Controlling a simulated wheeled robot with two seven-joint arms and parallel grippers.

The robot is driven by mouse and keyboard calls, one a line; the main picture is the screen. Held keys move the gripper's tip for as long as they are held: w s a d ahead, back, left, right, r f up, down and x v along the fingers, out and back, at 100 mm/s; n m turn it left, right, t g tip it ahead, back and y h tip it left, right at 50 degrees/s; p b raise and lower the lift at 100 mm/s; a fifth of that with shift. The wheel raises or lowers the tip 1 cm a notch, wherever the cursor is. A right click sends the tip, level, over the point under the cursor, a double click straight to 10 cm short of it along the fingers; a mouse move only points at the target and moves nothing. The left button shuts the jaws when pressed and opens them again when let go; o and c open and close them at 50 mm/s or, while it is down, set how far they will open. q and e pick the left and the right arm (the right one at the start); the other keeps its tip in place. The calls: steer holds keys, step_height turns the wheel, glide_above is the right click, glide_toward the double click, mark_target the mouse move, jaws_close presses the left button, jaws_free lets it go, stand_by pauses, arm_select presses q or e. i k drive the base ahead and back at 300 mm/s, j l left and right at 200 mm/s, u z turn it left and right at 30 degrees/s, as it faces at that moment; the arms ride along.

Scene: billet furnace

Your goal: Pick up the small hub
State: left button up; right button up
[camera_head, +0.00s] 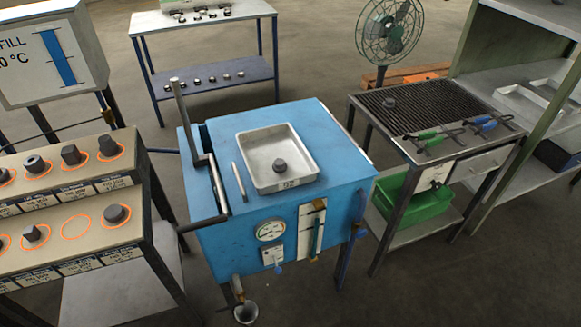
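Several dark grey parts are in view, and I cannot tell for certain which one is the small hub. One small round stepped part (280,166) sits in the shallow metal tray (252,161) on top of the blue furnace (340,150). Another small dark part (389,102) sits on the black grate (415,98) at the right. More dark parts, such as the one at the front right (116,214), stand in orange circles on the sloped rack (140,190) at the left. Neither of my grippers is in view.
One orange circle (75,227) on the rack is empty. A long lever (190,125) stands at the furnace's left side. A fan (389,30) and a back table (200,20) stand behind. Open floor lies between them.

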mark_target(280, 166)
steer(key=i+l+u, duration=0.15)
steer(key=l, duration=0.4)
steer(key=i+l+u, duration=0.2)
steer(key=l, duration=0.35)
steer(key=i+l+u, duration=0.15)
steer(key=l, duration=0.45)
steer(key=i+l+u, duration=0.2)
steer(key=l, duration=0.4)
steer(key=l+u, duration=0.15)
steer(key=l, duration=0.45)
